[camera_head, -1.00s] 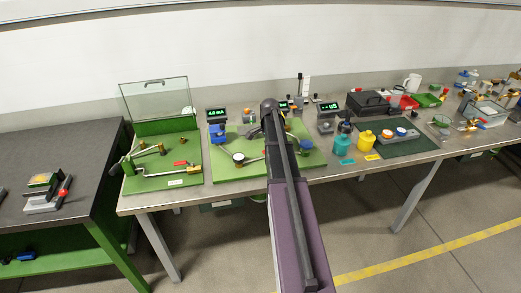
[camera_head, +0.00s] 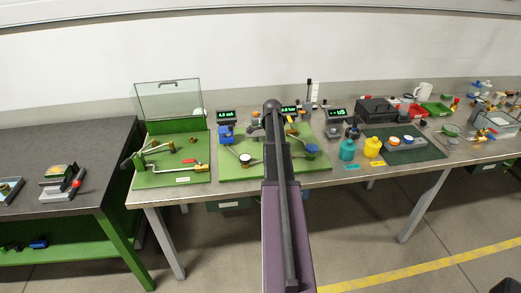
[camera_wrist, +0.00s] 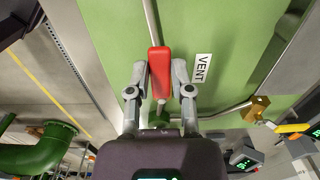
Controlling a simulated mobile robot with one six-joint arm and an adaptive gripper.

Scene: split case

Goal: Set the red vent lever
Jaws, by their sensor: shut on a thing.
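In the wrist view, the red vent lever (camera_wrist: 160,72) is a red grip on a thin grey rod, lying over a green board (camera_wrist: 235,25). My gripper (camera_wrist: 160,75) is shut on this red grip, one finger on each side. A white label reading VENT (camera_wrist: 202,68) is just right of the grip. In the head view, my arm (camera_head: 273,150) reaches over the middle green board (camera_head: 238,175) and hides my gripper and the held lever.
In the wrist view, a brass valve with a yellow handle (camera_wrist: 290,127) stands to the right. In the head view, another green board (camera_head: 150,180) with pipes and a small red handle (camera_head: 186,161) is at left.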

